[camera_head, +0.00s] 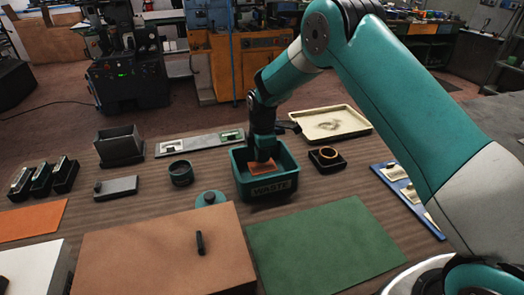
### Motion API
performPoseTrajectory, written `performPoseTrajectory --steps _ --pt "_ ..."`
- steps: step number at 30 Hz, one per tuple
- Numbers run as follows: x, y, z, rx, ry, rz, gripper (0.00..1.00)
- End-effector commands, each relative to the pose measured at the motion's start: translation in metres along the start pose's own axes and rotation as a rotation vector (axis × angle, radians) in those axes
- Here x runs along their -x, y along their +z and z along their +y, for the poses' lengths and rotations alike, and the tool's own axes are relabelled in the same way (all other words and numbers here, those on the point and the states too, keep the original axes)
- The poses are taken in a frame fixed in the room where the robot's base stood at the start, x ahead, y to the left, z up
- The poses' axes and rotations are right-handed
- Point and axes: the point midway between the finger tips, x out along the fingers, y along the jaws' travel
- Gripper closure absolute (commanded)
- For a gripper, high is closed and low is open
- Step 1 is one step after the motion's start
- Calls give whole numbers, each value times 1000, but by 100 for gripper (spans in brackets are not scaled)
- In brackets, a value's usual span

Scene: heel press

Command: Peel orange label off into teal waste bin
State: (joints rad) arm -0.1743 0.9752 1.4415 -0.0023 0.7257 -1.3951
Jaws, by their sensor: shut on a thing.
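The teal waste bin (288,158) stands on the brown table near the middle of the view, with "WASTE" on its front wall. My gripper (263,156) points down at the bin's opening. It is shut on the orange label (262,167), a small flat piece hanging at or just inside the bin's front rim. My gripper hides part of the label and of the bin's inside. I cannot tell whether the label touches the bin.
A dark round cup (181,173) stands left. A brown box (160,245) and green mat (325,243) fill the front.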

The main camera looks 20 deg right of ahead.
Motion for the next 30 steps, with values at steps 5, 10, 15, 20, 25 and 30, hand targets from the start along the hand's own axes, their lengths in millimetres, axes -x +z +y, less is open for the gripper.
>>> performPoseTrajectory --steps 5,10,15,20,25,30 --pt "-14 0 0 0 2 0 100" --pt "-15 0 0 0 2 0 100" --pt "-14 0 0 0 1 0 86" --pt "-14 0 0 0 1 0 63" --pt "-15 0 0 0 1 0 56" --pt "-15 0 0 0 1 0 38"
